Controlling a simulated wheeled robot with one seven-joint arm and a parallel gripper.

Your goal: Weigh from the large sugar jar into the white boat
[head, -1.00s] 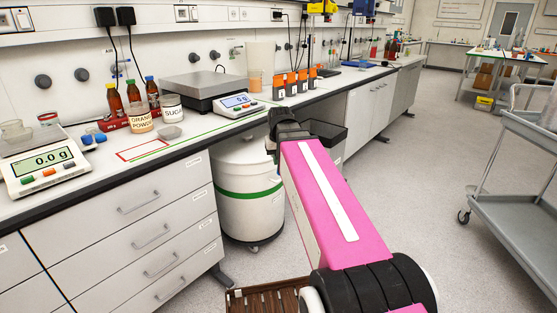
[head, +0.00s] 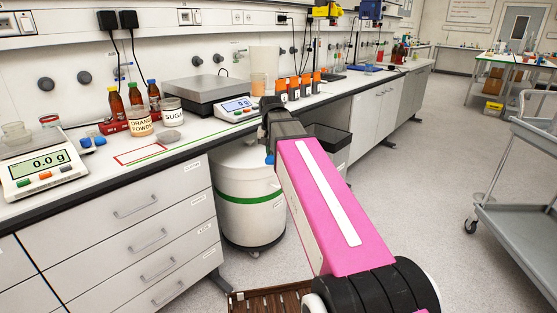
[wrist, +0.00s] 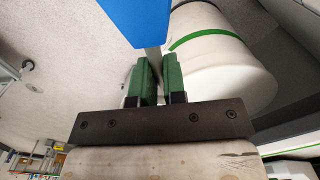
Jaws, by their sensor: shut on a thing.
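My gripper (wrist: 155,72) has its green fingers shut on the thin grey shank of a blue tool (wrist: 138,18). The tool's full shape runs out of the wrist view. In the head view a small blue bit of it (head: 270,158) shows below my dark wrist, in front of the bench edge; the fingertips are not clear there. A jar labelled SUGAR (head: 173,116) stands on the bench beside a jar labelled ORANGE POWDER (head: 141,126). A shallow greyish dish (head: 170,136) lies in front of them; I cannot tell if it is the white boat.
A balance (head: 45,163) at the left reads 0.0 g. A larger scale (head: 205,92) with a display (head: 238,108) stands behind my gripper. A white drum with a green band (head: 245,195) stands under the bench. A grey cart (head: 515,225) stands at the right, with open floor between.

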